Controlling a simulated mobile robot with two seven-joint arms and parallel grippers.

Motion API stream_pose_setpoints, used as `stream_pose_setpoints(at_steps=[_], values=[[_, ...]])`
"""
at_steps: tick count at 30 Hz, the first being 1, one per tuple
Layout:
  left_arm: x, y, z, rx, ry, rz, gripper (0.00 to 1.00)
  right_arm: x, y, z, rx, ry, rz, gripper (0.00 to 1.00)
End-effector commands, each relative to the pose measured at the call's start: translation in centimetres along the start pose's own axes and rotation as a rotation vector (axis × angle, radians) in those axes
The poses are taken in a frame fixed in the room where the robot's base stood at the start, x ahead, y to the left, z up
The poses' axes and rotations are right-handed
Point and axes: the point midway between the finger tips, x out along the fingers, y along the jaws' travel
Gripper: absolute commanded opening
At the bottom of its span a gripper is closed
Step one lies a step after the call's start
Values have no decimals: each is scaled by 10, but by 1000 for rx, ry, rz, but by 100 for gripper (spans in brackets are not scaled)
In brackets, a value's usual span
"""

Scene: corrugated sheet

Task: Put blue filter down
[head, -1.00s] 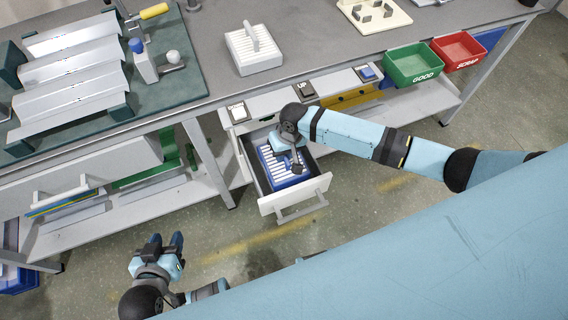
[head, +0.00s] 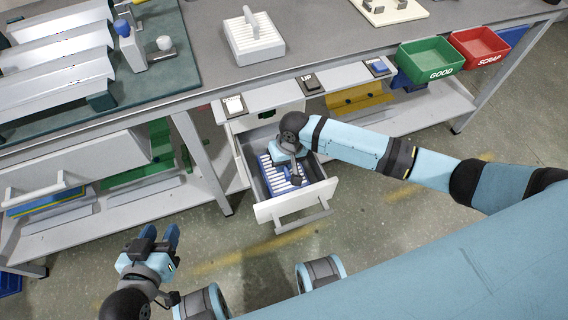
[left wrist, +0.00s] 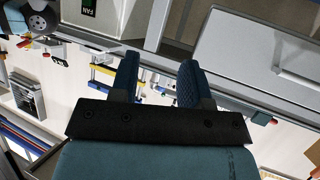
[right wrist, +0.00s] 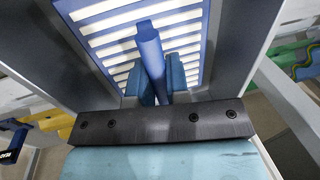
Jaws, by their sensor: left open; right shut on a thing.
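The blue filter (head: 270,172) has a blue frame with white slats and lies inside the open drawer (head: 291,205). My right gripper reaches down into the drawer over it, and its fingertips are hidden in the head view. In the right wrist view, my right gripper (right wrist: 157,78) is shut on the bar handle (right wrist: 149,45) of the blue filter, with the slats (right wrist: 110,38) below. Whether the filter rests on the drawer floor I cannot tell. My left gripper (head: 160,238) is open and empty, over the floor left of the drawer; its fingers (left wrist: 158,80) are apart in the left wrist view.
A white filter (head: 254,38) with a handle stands on the grey bench. A green GOOD bin (head: 431,62) and a red SCRAP bin (head: 479,48) hang at its right. Drawer walls (right wrist: 233,45) flank my right gripper. Corrugated sheets (head: 50,55) lie on the left.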

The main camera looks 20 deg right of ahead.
Motion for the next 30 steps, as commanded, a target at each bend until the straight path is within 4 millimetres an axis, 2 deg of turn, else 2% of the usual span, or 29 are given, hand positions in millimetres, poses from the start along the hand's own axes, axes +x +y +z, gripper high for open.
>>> stream_pose_setpoints(at_steps=[5,6,9,19,25,30], values=[[-1,-2,3,3,-10,-3,43,1,0,0,0,-1,0,0],[-1,-2,4,4,-12,-4,43,2,0,0,0,-1,0,21],[0,-2,5,4,-13,-4,43,2,0,0,0,0,0,42],[0,-3,5,4,-13,-5,43,-3,0,0,-1,1,0,42],[-5,-3,-3,10,-22,-10,43,-36,0,0,0,1,-1,42],[-4,-6,3,18,-45,-19,43,-62,-1,0,-1,-1,-1,42]])
